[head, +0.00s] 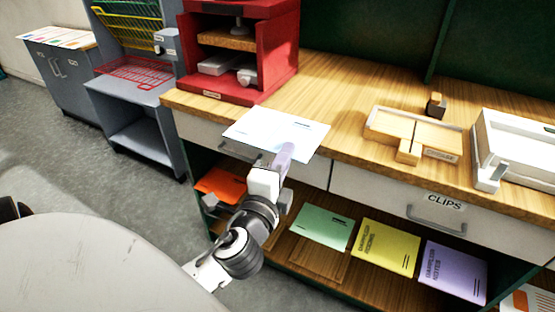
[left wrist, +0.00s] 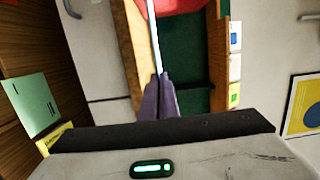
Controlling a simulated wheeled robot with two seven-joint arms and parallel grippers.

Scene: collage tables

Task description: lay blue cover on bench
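The blue cover (head: 275,132), a thin pale blue sheet washed out by the light, is over the front edge of the wooden bench (head: 340,90). My left gripper (head: 284,154) is shut on its near edge. In the left wrist view the cover (left wrist: 155,40) shows edge-on as a thin strip between the closed fingers (left wrist: 158,92). The cover looks flat and roughly level; I cannot tell whether it touches the bench top. My right gripper is not in view.
A red press (head: 240,50) stands behind the cover. To its right are a wooden jig (head: 412,132) and a white tray (head: 520,145). Green (head: 321,226), yellow (head: 385,246) and purple (head: 453,272) covers lie on the lower shelf. Bench top between press and jig is clear.

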